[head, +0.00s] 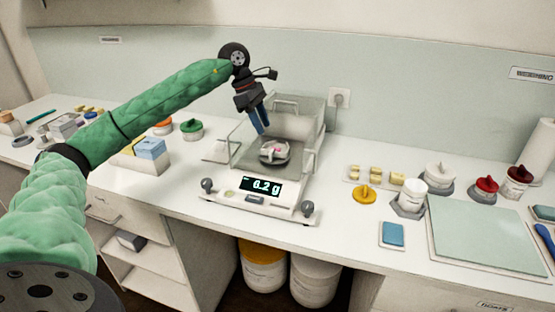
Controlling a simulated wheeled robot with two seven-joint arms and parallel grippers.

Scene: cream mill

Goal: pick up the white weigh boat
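The white weigh boat (269,152) sits on the round pan of the balance (256,202), with something pink in it. The balance display appears to read 6.2 g. My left gripper (262,130) points down with blue fingers at the upper left of the weigh boat, near the clear draft shield. It appears apart from the boat. The fingers overlap from this angle, so I cannot tell whether they are open or shut. My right gripper is out of view.
The clear shield (306,115) stands around the pan. To the right are a yellow-lidded item (365,194), a white jar (411,193), a blue pad (393,234) and a pale green mat (487,237).

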